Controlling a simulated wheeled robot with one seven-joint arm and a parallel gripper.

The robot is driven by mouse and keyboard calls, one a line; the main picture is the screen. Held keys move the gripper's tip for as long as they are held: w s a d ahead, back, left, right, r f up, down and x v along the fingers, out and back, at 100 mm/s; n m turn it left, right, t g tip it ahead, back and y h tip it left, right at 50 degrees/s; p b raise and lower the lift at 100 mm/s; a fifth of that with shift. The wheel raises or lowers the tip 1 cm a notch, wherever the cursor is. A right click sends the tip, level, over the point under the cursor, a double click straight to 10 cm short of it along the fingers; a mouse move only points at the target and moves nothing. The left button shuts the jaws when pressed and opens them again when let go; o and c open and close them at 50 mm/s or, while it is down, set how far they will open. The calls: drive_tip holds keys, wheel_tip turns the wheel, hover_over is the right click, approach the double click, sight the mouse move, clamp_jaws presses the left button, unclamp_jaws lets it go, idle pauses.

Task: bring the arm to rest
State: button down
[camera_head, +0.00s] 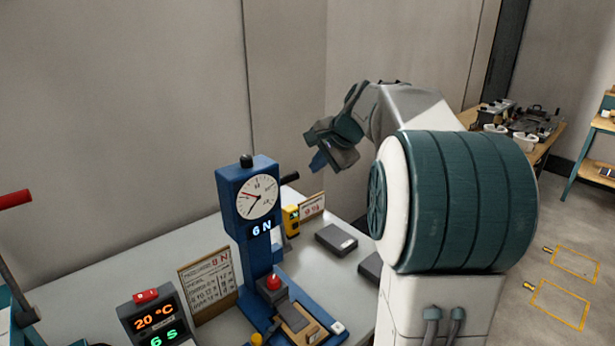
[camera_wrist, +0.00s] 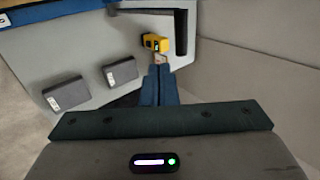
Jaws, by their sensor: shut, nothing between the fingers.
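My gripper (camera_head: 319,161) is raised in the air above the far right part of the grey table (camera_head: 138,262), in front of the wall. In the wrist view its blue fingers (camera_wrist: 159,87) lie together, shut with nothing between them. My arm is folded up on the right side of the head view, and its large green and white link hides part of the table's right end. No object touches the gripper.
A blue press with a dial (camera_head: 258,197) stands on the table. A timer box (camera_head: 155,318), a sign (camera_head: 208,285), a yellow device (camera_head: 291,220) and a dark grey block (camera_head: 336,240) stand near it. A bench (camera_head: 540,145) stands behind at right. Air around the gripper looks free.

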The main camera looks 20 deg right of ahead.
drive_tip(key=shift+v, duration=1.2)
drive_tip(key=s+a+f+n+g+h, duration=0.1)
drive_tip(key=s+a+f+n, duration=0.3)
drive_tip(key=s, duration=0.5)
drive_tip(key=s+a+f+n+g, duration=0.1)
drive_tip(key=s+a+f+n, duration=0.3)
drive_tip(key=s, duration=0.5)
drive_tip(key=s+a+f+n+g+h, duration=0.1)
drive_tip(key=s+a+f+n+g, duration=0.1)
drive_tip(key=s+a+f+n, duration=0.3)
drive_tip(key=s+f+n, duration=0.1)
drive_tip(key=s+f, duration=0.1)
drive_tip(key=s, duration=0.2)
drive_tip(key=shift+s+f+h, duration=0.3)
drive_tip(key=shift+s+f, duration=0.1)
drive_tip(key=shift+a, duration=0.1)
